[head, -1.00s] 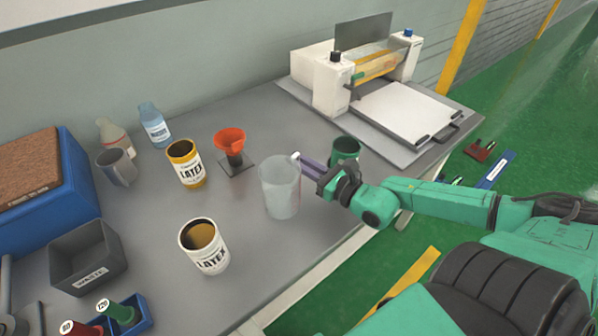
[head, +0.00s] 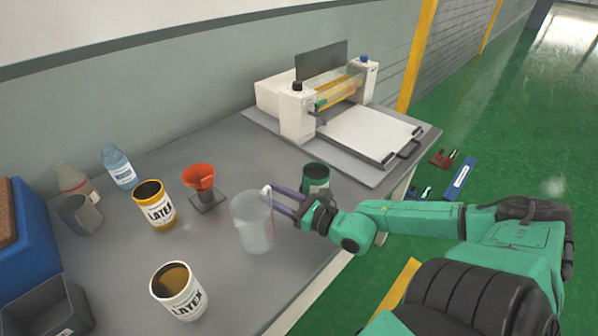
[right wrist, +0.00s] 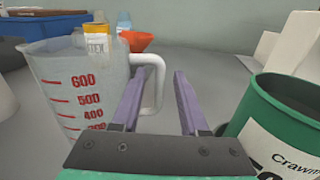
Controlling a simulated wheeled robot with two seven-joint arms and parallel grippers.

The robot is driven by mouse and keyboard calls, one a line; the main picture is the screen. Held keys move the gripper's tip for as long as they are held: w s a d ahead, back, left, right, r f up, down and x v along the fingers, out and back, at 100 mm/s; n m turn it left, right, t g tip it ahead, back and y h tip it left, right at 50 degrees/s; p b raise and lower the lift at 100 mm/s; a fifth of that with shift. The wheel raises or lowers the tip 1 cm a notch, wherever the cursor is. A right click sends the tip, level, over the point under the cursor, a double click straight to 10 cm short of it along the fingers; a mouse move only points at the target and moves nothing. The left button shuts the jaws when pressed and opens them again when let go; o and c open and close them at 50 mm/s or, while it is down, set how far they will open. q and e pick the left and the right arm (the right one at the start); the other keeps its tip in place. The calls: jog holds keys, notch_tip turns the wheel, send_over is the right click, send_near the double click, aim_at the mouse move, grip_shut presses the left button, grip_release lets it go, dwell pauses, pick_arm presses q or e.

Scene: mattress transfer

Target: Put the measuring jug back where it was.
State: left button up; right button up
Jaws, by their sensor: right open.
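The measuring jug (head: 252,225) is clear, with a pale handle (head: 266,192), and stands upright on the grey table (head: 110,262). In the right wrist view the jug (right wrist: 75,85) shows red graduations on the left, and its white handle (right wrist: 156,85) appears between my fingers. My right gripper (head: 281,201) is open at the jug's handle side; its two purple fingers (right wrist: 158,90) are apart and not closed on the handle. I cannot tell whether they touch it. My left gripper is not in view.
A green can (head: 316,176) stands close beside my right gripper. An orange funnel on a stand (head: 199,178), a yellow latex can (head: 155,208) and a white latex can (head: 182,295) are around the jug. A white roller machine (head: 300,112) stands at the back.

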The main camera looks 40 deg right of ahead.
jog(key=p+v, duration=0.3)
jog(key=v, duration=0.2)
jog(key=p+v, duration=0.3)
jog(key=v, duration=0.3)
jog(key=shift+r+p, duration=0.25)
jog(key=shift+p, duration=0.05)
jog(key=shift+s+f, duration=0.1)
jog(key=shift+f, duration=0.1)
